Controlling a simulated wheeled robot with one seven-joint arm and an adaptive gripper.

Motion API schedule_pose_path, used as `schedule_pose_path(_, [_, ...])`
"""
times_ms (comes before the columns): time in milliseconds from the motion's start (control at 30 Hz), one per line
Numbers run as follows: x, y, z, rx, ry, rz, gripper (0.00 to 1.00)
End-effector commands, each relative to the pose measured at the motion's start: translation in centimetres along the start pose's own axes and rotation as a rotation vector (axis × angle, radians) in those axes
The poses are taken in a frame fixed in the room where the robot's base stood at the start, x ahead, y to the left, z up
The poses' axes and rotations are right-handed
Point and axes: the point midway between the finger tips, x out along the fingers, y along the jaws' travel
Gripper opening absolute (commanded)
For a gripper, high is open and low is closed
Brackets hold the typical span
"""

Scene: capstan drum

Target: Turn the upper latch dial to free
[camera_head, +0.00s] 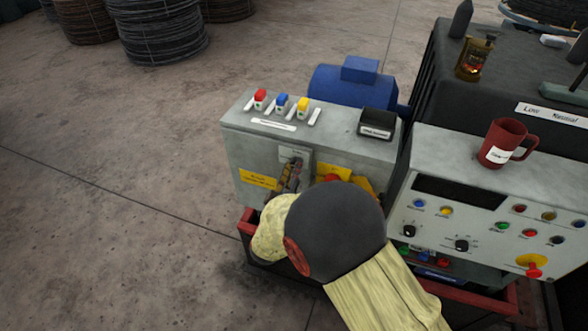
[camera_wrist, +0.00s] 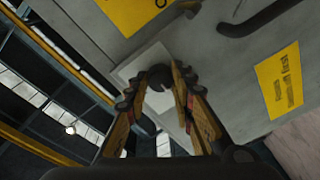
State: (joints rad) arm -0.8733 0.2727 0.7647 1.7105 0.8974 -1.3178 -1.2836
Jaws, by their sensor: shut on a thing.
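The upper latch dial (camera_wrist: 159,76) is a small dark round knob on a pale plate (camera_wrist: 138,66) on the front of the grey cabinet (camera_head: 235,150). My gripper (camera_head: 291,172) is at this plate in the head view. In the wrist view its two yellow-brown fingers (camera_wrist: 156,84) stand on either side of the dial and are shut on it. My gripper and arm hide the dial in the head view, so its setting cannot be read. The plate's lettering is too small to read.
Yellow labels (camera_head: 258,179) flank the plate. Red, blue and yellow switches (camera_head: 282,102) and a black box (camera_head: 377,123) sit on the cabinet top. A control panel with a red mug (camera_head: 501,143) stands at right.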

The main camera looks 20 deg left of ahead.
Motion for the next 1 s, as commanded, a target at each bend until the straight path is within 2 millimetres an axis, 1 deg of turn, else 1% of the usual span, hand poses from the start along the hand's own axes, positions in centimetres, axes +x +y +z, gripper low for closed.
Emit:
schedule_pose_path(100, [-0.02,-0.06,0.02,-0.001,0.000,-0.001,0.00])
schedule_pose_path(267, [-0.02,-0.08,0.03,0.006,0.001,-0.001,0.00])
schedule_pose_path(467, [-0.02,-0.16,0.07,0.062,0.004,0.004,0.00])
schedule_pose_path(667, [-0.01,-0.33,0.16,0.191,0.010,0.014,0.00])
schedule_pose_path(1000, [-0.01,-0.51,0.18,0.505,0.027,0.038,0.00])
